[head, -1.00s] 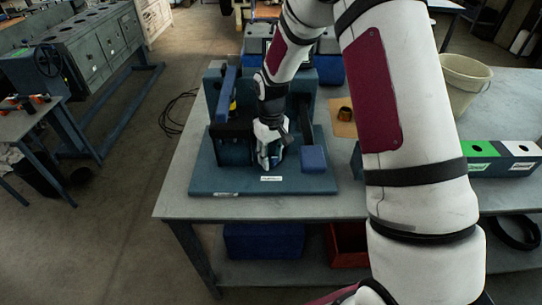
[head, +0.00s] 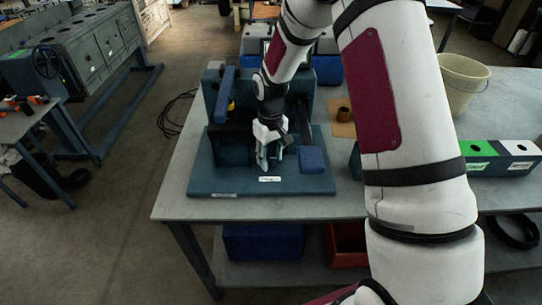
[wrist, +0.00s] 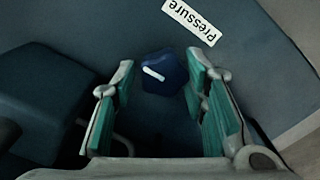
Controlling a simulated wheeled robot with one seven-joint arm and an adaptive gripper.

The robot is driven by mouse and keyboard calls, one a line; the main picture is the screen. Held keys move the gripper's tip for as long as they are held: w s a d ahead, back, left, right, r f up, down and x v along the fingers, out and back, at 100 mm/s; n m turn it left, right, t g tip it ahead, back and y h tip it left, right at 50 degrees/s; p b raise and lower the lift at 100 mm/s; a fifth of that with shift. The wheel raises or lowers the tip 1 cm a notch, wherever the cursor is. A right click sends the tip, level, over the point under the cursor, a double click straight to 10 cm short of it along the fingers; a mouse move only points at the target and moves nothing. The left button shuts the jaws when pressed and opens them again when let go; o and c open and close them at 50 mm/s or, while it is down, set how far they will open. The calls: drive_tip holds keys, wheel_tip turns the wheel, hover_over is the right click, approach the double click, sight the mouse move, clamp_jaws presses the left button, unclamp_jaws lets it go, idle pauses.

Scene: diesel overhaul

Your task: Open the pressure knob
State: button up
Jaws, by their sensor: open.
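The pressure knob (wrist: 163,75) is a small dark blue dial with a white pointer line, seen in the wrist view just below the white "Pressure" label (wrist: 192,20). The line slants from upper left to lower right. My gripper (wrist: 161,79) is open, with one green-padded finger on each side of the knob and a gap visible on both sides. I cannot tell how far the fingertips are above the base plate. In the head view my gripper (head: 271,160) points down behind the label (head: 270,179), and the knob is hidden or too small to make out.
A blue block (head: 312,160) stands close to my gripper's right, and in the wrist view it is the dark block (wrist: 45,100) at left. The blue test stand (head: 290,95) rises behind. A bucket (head: 463,82) stands farther right.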

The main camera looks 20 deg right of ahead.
sight(271, 158)
drive_tip(key=shift+a+r, duration=0.1)
drive_tip(key=shift+a, duration=0.25)
drive_tip(key=shift+r, duration=0.35)
wheel_tip(271, 158, up, 11)
drive_tip(key=shift+d, duration=0.35)
drive_tip(key=s+r+m+t, duration=0.1)
drive_tip(key=s+r+t, duration=0.1)
drive_tip(key=s+r, duration=1.05)
drive_tip(key=s+r+m+t, duration=0.1)
drive_tip(key=s+r, duration=0.1)
drive_tip(key=s, duration=0.6)
drive_tip(key=s+r+m+t, duration=0.1)
drive_tip(key=s+r+t, duration=0.1)
drive_tip(key=s, duration=0.6)
drive_tip(key=shift+a+r, duration=0.15)
drive_tip(key=shift+r, duration=0.7)
